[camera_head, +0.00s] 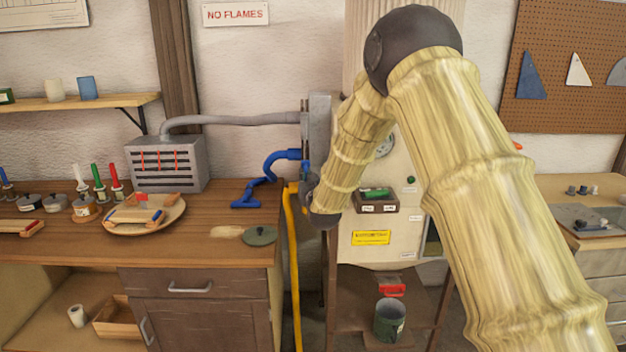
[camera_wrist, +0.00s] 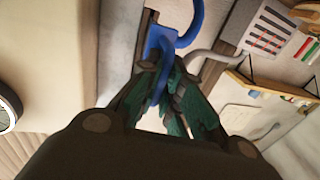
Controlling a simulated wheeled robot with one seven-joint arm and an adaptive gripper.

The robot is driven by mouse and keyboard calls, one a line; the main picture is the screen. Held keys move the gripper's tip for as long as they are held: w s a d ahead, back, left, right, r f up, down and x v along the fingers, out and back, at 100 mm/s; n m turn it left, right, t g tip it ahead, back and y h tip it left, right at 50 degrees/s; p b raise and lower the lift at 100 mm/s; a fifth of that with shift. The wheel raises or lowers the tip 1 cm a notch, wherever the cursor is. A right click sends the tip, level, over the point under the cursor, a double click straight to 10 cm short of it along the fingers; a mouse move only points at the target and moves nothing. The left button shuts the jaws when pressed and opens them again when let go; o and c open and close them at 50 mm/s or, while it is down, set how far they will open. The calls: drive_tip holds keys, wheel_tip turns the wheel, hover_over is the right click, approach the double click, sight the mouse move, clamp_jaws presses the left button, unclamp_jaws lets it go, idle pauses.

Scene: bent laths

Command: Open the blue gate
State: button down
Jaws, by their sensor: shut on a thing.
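The blue gate (camera_wrist: 158,42) shows in the wrist view as a blue fitting with a thin blue part running down between my fingers. In the head view a small piece of blue (camera_head: 305,167) shows at the wall pipe, just above my wrist. My gripper (camera_wrist: 165,88) has green fingers closed around the thin blue part. In the head view my arm comes down from the upper right, and its end hides the fingers and most of the gate. How far the gate is turned cannot be told.
A curved blue pipe (camera_head: 270,165) reaches the wooden bench (camera_head: 200,248) left of my gripper. A yellow pipe (camera_head: 293,265) runs down beside the bench. A pale cabinet (camera_head: 390,245) with a gauge stands right behind my arm. A plate (camera_head: 170,222) holds laths.

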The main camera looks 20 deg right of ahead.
drive_tip(key=shift+r, duration=0.2)
drive_tip(key=c, duration=1.6)
unclamp_jaws()
drive_tip(key=shift+o, duration=0.2)
drive_tip(key=shift+s, duration=0.1)
drive_tip(key=shift+s+f, duration=0.1)
drive_tip(key=shift+s, duration=0.05)
drive_tip(key=s, duration=1.1)
drive_tip(key=shift+s+a, duration=0.3)
drive_tip(key=shift+a, duration=0.1)
